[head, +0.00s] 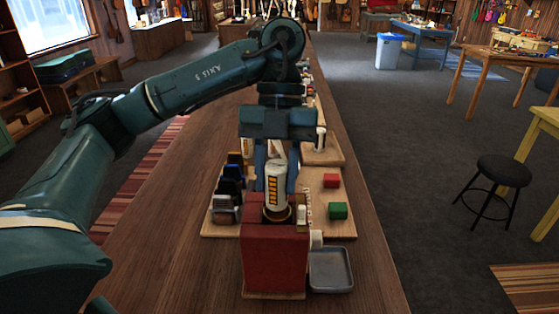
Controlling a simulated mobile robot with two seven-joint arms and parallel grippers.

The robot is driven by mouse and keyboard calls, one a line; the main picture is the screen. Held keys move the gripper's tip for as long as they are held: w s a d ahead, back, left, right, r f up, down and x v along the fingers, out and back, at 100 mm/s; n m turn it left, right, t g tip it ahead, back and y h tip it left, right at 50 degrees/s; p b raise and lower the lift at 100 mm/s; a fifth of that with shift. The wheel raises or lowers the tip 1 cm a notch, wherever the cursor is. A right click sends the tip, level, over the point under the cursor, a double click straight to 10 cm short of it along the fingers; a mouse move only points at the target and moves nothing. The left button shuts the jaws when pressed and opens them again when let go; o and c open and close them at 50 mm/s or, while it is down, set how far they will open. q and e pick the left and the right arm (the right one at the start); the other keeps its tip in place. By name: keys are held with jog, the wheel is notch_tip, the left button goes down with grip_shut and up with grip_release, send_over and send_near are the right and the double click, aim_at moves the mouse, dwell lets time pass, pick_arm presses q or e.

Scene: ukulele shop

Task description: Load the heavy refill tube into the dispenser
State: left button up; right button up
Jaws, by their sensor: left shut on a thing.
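My left gripper (277,180) points down over the counter and is shut on a white refill tube (275,192) with orange and dark markings. The tube stands nearly upright between the fingers. Its lower end is at a brass-coloured ring on top of the red dispenser (275,262); I cannot tell whether it is inside the opening or just above or behind it. The dispenser is a red box at the near end of the board, with a white knob (316,239) on its right side. My right gripper is not in view.
A grey tray (331,284) sits right of the dispenser. A red block (331,181) and a green block (337,210) lie on the wooden board (340,230). Dark upright items (229,190) stand at the board's left. The wooden counter (365,270) is bare along both sides. A black stool (504,170) stands on the floor.

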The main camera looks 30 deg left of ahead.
aim_at(276, 209)
pick_arm(q)
jog(key=shift+f+b, duration=0.6)
jog(key=shift+f, duration=0.25)
jog(key=shift+w+f+b, duration=0.1)
jog(key=shift+f+b, duration=0.75)
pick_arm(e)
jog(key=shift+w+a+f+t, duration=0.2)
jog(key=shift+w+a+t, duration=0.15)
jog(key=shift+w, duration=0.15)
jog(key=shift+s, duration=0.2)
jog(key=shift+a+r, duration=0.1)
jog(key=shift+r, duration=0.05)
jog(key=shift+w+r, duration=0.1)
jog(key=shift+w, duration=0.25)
pick_arm(q)
jog(key=shift+p, duration=0.3)
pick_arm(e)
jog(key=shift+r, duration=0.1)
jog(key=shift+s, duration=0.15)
